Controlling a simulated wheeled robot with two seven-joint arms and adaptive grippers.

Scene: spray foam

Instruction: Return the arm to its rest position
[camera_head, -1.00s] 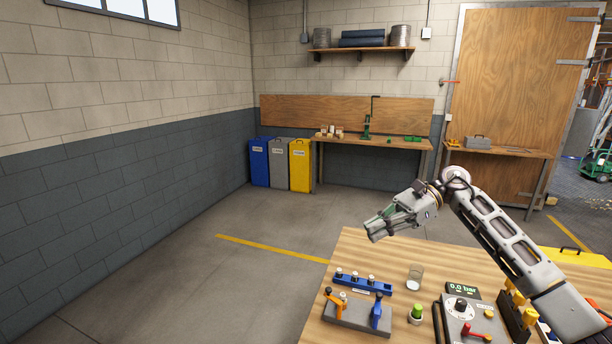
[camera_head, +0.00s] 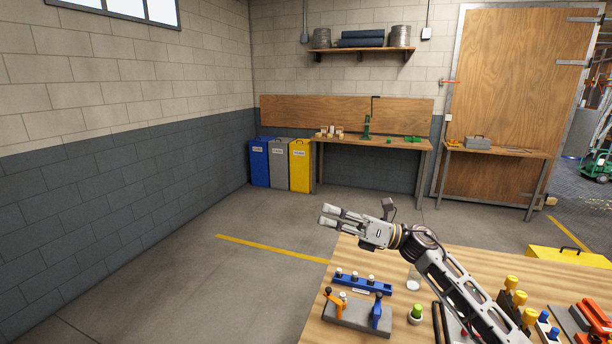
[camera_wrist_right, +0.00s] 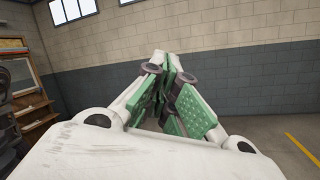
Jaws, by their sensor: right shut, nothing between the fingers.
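My right gripper (camera_head: 328,216) is in the head view, held in the air past the back left edge of the wooden table, pointing left. Its arm comes in from the lower right across the table. In the right wrist view the green-padded fingers (camera_wrist_right: 168,95) are closed together with nothing between them. My left gripper is not in view.
The wooden table (camera_head: 460,262) holds a grey fixture (camera_head: 352,315) with orange and blue clamps, a blue rack (camera_head: 362,283), a green-capped item (camera_head: 416,313), a clear glass (camera_head: 413,283) and yellow-capped bottles (camera_head: 511,283). Open floor (camera_head: 200,290) lies left of the table.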

